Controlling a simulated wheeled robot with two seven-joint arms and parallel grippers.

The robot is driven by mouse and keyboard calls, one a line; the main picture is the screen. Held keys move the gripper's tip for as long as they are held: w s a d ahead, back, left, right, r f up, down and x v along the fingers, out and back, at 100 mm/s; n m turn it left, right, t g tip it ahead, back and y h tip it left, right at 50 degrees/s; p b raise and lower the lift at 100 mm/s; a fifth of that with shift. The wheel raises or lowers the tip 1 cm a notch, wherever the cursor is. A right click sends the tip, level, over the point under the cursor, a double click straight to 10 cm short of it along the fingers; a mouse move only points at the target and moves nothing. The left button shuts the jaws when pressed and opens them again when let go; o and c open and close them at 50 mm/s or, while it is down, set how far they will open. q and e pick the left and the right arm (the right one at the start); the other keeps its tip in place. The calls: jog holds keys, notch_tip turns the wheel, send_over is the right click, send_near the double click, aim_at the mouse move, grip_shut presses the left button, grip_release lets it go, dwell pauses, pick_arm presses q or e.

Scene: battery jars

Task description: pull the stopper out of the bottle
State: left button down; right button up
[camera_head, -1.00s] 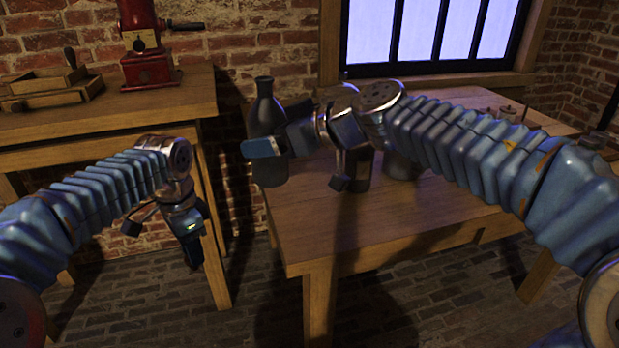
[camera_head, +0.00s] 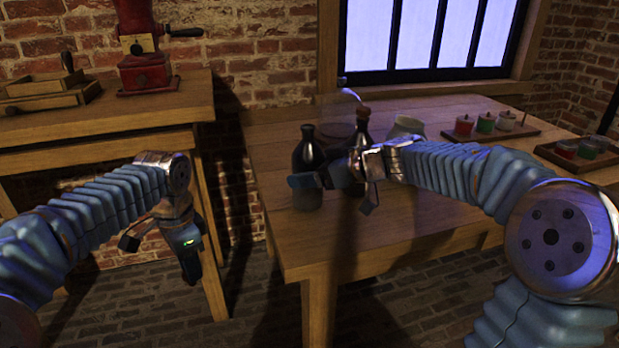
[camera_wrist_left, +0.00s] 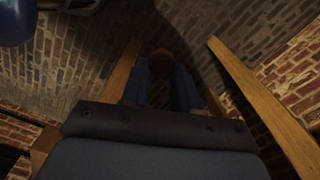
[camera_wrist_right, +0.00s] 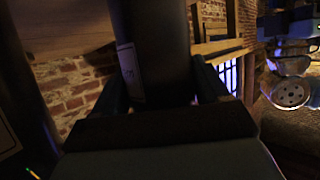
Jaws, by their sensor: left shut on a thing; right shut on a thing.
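A dark bottle (camera_head: 308,153) is at the left part of the table, its open neck showing no stopper. My right gripper (camera_head: 318,181) is shut around its body. In the right wrist view the dark bottle (camera_wrist_right: 158,45) with a pale label fills the space between the fingers. Whether its base touches the table is hard to tell. My left gripper (camera_head: 190,265) hangs low at the left, off the table, pointing down. In the left wrist view it is shut on a small reddish-brown stopper (camera_wrist_left: 162,57). The two grippers are well apart.
A second dark bottle (camera_head: 362,127) with a brown top stands behind my right gripper, near a pale jar (camera_head: 409,126). Trays with coloured jars (camera_head: 485,126) stand at the right of the table (camera_head: 400,240). A red grinder (camera_head: 146,72) stands on the left bench. The table's front is clear.

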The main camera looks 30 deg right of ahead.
dwell(0.3)
jog(key=o, duration=1.3)
jog(key=shift+f, duration=0.15)
jog(key=o, duration=0.4)
jog(key=shift+c, duration=0.2)
